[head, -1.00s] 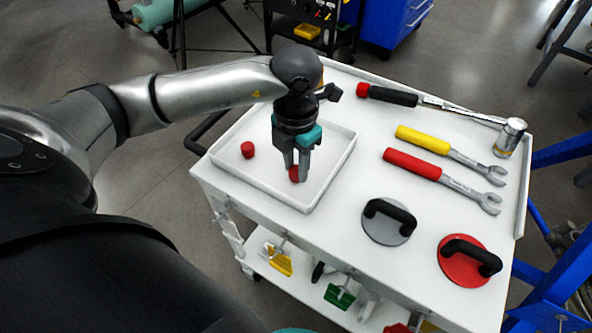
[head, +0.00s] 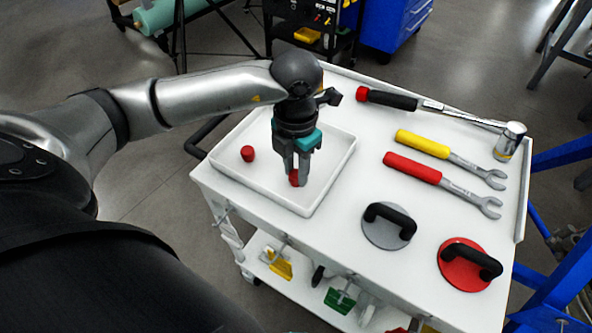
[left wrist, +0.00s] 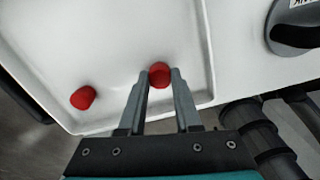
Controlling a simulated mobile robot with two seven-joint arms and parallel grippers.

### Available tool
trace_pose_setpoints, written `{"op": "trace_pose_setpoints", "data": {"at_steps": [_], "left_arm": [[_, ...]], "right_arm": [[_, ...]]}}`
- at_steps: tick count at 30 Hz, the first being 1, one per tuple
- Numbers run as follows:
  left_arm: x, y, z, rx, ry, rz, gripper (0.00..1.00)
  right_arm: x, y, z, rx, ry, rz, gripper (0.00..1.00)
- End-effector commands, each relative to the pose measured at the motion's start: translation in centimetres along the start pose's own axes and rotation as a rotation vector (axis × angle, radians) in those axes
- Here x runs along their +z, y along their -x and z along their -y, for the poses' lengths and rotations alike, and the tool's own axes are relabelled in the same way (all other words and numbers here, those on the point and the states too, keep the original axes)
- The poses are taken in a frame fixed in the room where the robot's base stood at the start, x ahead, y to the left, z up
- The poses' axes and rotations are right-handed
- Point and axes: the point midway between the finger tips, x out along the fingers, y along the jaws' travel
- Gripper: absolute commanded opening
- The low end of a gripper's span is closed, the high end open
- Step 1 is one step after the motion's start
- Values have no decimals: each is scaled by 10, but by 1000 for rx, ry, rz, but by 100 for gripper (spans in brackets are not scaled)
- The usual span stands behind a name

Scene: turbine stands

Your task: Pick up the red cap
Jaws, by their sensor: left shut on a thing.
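My left gripper (head: 299,181) points down into the white tray (head: 327,183) and is shut on a red cap (head: 294,178). In the left wrist view, this red cap (left wrist: 159,74) sits between the two fingertips (left wrist: 160,80). I cannot tell whether it touches the tray floor. A second red cap (head: 248,153) lies free in the tray to the left; it also shows in the left wrist view (left wrist: 83,97). My right gripper is not in view.
The tray has a low raised rim on a white cart (head: 345,240). To the right lie a hammer or ratchet tool (head: 440,105), a yellow wrench (head: 424,143), a red wrench (head: 412,167), a grey suction cup (head: 385,232) and a red suction cup (head: 462,272).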

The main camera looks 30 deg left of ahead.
Motion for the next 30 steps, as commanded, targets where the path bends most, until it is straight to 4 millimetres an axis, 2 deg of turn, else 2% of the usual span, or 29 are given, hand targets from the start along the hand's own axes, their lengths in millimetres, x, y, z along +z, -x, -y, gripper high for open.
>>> {"op": "trace_pose_setpoints", "data": {"at_steps": [5, 8, 14, 21, 25, 30], "left_arm": [[1, 13, 0, 1, 0, 3, 0], [1, 29, 0, 1, 0, 5, 0], [2, 81, -1, 2, 0, 9, 0], [1, 152, 0, 1, -1, 8, 0], [1, 179, 0, 1, -1, 6, 0], [0, 195, 0, 1, 0, 2, 0]], "right_arm": [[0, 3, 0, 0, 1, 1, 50], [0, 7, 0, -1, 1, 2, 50], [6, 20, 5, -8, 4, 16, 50], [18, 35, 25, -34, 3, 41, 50], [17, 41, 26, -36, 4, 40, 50], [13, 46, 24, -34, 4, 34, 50]]}}
